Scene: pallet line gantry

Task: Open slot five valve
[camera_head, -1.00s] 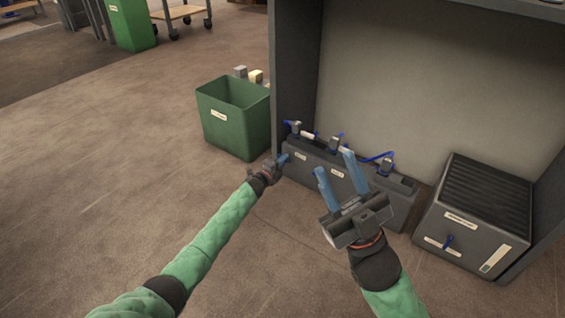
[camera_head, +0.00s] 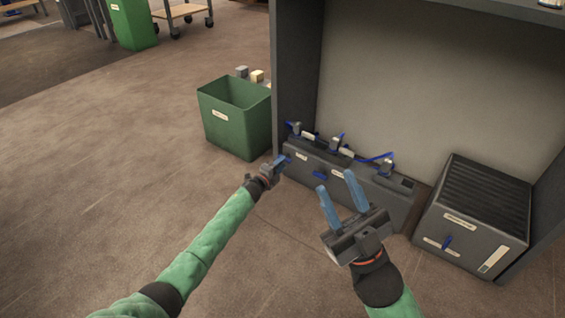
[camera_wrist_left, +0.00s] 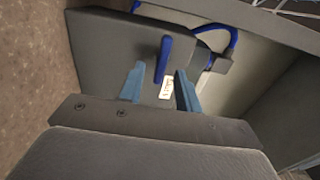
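A low row of dark grey valve boxes (camera_head: 385,203) stands against the cabinet's back wall, with blue levers and hoses on top. The labels are too small to read, so I cannot tell which is slot five. A blue handle (camera_head: 319,174) shows on the row's front. My left gripper (camera_head: 282,160) is at the row's left end. In the left wrist view its fingers (camera_wrist_left: 160,88) are open, with a blue valve handle (camera_wrist_left: 164,58) and a white label (camera_wrist_left: 166,87) in the gap. I cannot tell whether they touch. My right gripper (camera_head: 336,196) is open and empty before the row.
A dark ribbed box (camera_head: 472,240) with a small blue handle (camera_head: 447,242) stands at the right. A green bin (camera_head: 233,130) stands left of the cabinet wall (camera_head: 296,70). The floor (camera_head: 90,170) at the left is clear.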

